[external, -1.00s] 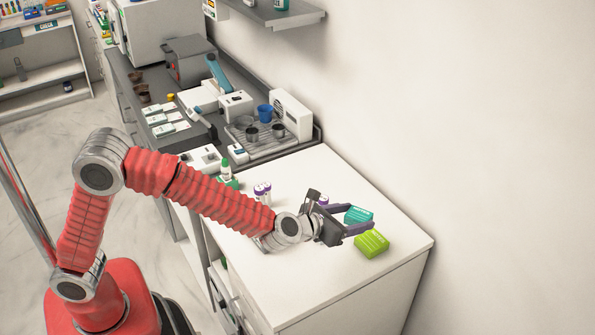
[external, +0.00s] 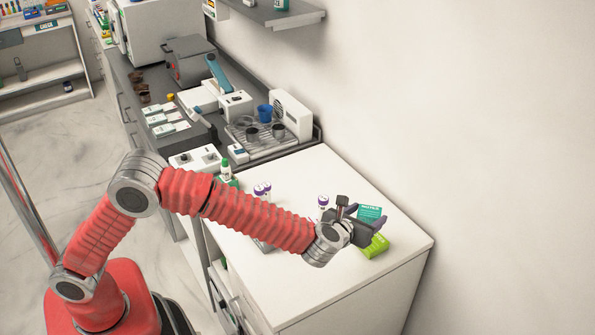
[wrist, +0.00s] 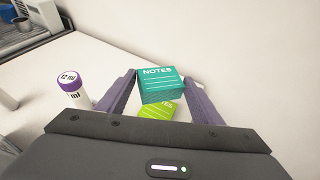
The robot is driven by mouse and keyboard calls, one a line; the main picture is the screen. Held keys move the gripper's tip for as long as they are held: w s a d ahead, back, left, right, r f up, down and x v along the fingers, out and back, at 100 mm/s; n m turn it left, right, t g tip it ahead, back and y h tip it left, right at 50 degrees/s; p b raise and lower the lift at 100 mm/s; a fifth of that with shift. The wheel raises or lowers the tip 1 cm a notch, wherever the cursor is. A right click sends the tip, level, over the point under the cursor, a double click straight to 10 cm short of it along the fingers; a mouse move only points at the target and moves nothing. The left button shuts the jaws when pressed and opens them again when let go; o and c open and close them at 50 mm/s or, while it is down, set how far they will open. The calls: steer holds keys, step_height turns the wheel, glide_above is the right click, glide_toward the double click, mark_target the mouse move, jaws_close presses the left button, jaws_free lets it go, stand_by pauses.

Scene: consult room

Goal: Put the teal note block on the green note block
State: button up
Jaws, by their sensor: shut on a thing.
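The teal note block (external: 369,213) is between the fingers of my gripper (external: 371,220), near the right end of the white counter. In the wrist view the teal block (wrist: 161,85) shows its "NOTES" face, with a purple finger on each side; my gripper is shut on it. The green note block (external: 376,246) lies on the counter just in front of the teal one, partly hidden by my gripper. In the wrist view the green block (wrist: 158,111) shows below the teal block, which overlaps its edge. I cannot tell how high the teal block is.
A purple-capped vial (wrist: 72,88) stands left of my gripper; it also shows in the external view (external: 323,201). More purple-capped vials (external: 262,190) and a green-capped bottle (external: 226,171) stand further left. The wall is close behind; the counter's right front corner (external: 415,245) is bare.

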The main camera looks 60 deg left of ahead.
step_height(320, 180, down, 6)
stand_by(0.4)
steer(key=shift+f, duration=0.2)
steer(key=shift+f, duration=1.75)
steer(key=o, duration=1.1)
steer(key=shift+f, duration=0.1)
